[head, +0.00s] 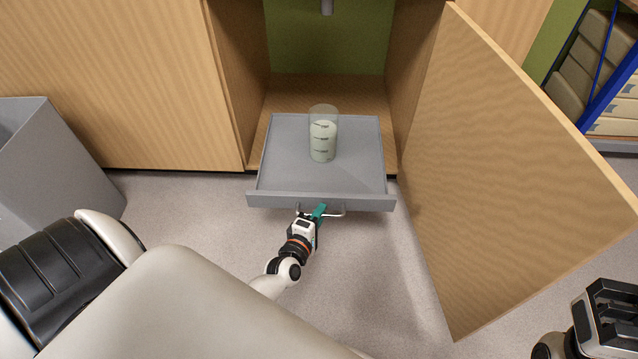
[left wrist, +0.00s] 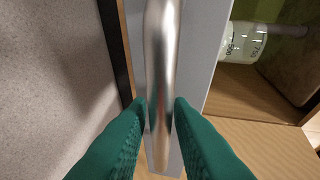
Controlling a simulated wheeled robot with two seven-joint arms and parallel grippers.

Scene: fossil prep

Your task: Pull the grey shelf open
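The grey shelf (head: 350,176) is a shallow pull-out tray at the bottom of an open wooden cabinet. Its front lip (head: 320,202) stands out past the cabinet's front edge. A metal bar handle (head: 335,214) is on that front; it also shows in the left wrist view (left wrist: 162,50). My left gripper (head: 319,212) is at the handle, with its green fingers on both sides of the bar and close against it (left wrist: 161,103). Part of my right arm's end (head: 605,315) shows at the lower right; its fingers cannot be made out clearly.
A clear beaker (head: 323,140) with pale contents and markings stands upright on the shelf. The cabinet door (head: 510,150) is swung open on the right. A grey bin (head: 50,160) stands at the left. The floor before the shelf is clear apart from my arm.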

